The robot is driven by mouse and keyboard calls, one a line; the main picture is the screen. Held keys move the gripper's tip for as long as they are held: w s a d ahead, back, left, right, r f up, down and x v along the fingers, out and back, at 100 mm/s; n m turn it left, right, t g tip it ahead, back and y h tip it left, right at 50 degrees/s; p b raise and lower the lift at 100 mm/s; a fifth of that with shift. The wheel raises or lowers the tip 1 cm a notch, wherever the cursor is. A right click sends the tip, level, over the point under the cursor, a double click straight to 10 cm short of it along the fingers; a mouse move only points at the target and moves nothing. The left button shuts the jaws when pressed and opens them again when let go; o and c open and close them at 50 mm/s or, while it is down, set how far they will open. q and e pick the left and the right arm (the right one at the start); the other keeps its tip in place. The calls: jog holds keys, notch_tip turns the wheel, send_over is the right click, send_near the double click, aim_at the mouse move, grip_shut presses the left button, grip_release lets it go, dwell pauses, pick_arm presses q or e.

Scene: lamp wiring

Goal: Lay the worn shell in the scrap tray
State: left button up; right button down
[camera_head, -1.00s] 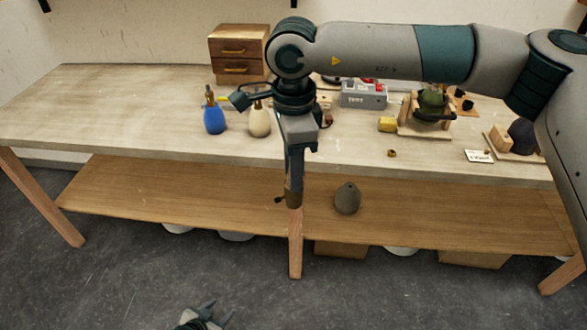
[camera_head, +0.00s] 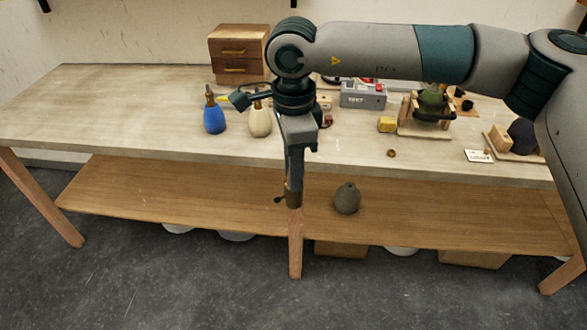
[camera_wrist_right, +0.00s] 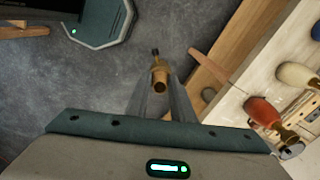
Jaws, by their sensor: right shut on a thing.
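My right gripper (camera_head: 293,196) points straight down in front of the table's front edge, at about the height of the lower shelf. It is shut on a small brass, tube-shaped shell (camera_wrist_right: 160,77), which has a dark thin end sticking out. In the head view the shell shows only as a small brownish piece (camera_head: 293,200) between the fingertips. I cannot make out wear on it at this size. I cannot pick out a scrap tray for sure in either view; my right arm covers part of the tabletop. My left gripper is not in view.
The worktable (camera_head: 110,110) holds a blue bottle-shaped base (camera_head: 214,118), a cream one (camera_head: 259,121), a wooden drawer box (camera_head: 238,55), a grey box (camera_head: 363,95), a yellow block (camera_head: 388,124) and a green lamp body in a wooden stand (camera_head: 425,129). A grey base (camera_head: 347,198) stands on the lower shelf.

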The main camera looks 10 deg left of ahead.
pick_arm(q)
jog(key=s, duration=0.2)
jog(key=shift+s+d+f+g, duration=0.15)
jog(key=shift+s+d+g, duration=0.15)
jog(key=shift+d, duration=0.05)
pick_arm(e)
jog(key=shift+f, duration=0.1)
jog(key=s+d+f+n, duration=0.2)
jog(key=d+f+n, duration=0.4)
jog(key=d+f, duration=0.7)
jog(key=s+d+f+n, duration=0.8)
jog(key=d+f, duration=0.3)
jog(key=d, duration=0.2)
jog(key=shift+s+f, duration=0.25)
jog(key=shift+s, duration=0.55)
